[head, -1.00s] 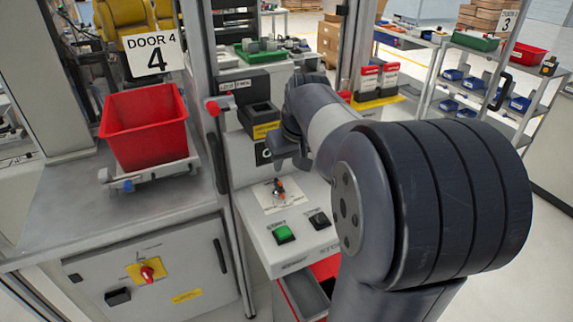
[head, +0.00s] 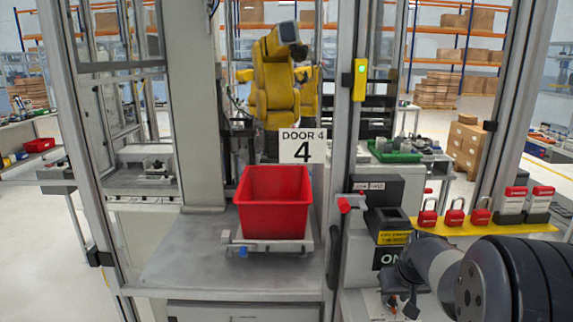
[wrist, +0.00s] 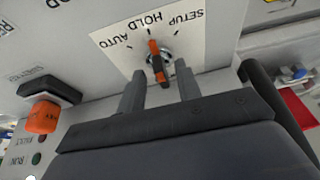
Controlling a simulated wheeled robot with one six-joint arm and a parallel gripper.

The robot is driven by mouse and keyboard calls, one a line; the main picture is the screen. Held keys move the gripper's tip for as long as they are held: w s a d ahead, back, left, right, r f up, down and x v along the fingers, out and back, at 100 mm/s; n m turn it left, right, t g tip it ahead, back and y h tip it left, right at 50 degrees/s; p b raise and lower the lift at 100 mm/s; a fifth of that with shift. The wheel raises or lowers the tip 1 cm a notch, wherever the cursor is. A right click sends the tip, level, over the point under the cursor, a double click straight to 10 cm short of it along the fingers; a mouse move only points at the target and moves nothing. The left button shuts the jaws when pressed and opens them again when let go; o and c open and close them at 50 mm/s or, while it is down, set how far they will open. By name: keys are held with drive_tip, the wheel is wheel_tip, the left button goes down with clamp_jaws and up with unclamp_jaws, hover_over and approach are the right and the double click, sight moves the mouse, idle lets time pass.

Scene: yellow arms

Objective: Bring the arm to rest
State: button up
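My arm (head: 440,268) reaches in from the lower right in the head view, bent down beside the control box. My gripper (wrist: 160,88) shows in the wrist view with its two grey fingers apart and nothing held between them. An orange and black selector knob (wrist: 158,62) stands on the panel just past the fingertips. Its orange end points about at HOLD, between AUTO and SETUP. I cannot tell whether a finger touches it. In the head view the fingertips are hard to make out.
An orange button (wrist: 42,116) sits left of the fingers, and a dark bar (wrist: 275,100) runs close on the right. A red bin (head: 273,203) stands on the bench below the DOOR 4 sign (head: 302,146).

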drive_tip(key=shift+f, duration=0.1)
idle(0.4)
drive_tip(key=b+v, duration=0.1)
drive_tip(key=v, duration=0.9)
drive_tip(key=p+x, duration=0.1)
drive_tip(key=x, duration=0.9)
drive_tip(key=shift+f, duration=0.15)
drive_tip(key=shift+a+r+m+h+p, duration=0.2)
drive_tip(key=shift+m+h+p, duration=0.1)
drive_tip(key=shift+m, duration=0.4)
drive_tip(key=shift+w+a+m+g+h, duration=0.15)
drive_tip(key=shift+m+h, duration=0.2)
drive_tip(key=shift+m, duration=0.7)
drive_tip(key=shift+a+m+g+h, duration=0.15)
drive_tip(key=shift+m+h, duration=0.2)
drive_tip(key=shift+m, duration=0.7)
drive_tip(key=shift+w+a+m+g+h+p, duration=0.15)
drive_tip(key=shift+m+h+p, duration=0.15)
drive_tip(key=shift+m, duration=0.6)
drive_tip(key=shift+m+g+h+p, duration=0.2)
drive_tip(key=shift+m+h, duration=0.2)
drive_tip(key=shift+m, duration=0.5)
drive_tip(key=s+d+b+v, duration=0.1)
drive_tip(key=v, duration=0.9)
drive_tip(key=shift+r+n+b, duration=0.25)
drive_tip(key=shift+n+b, duration=0.05)
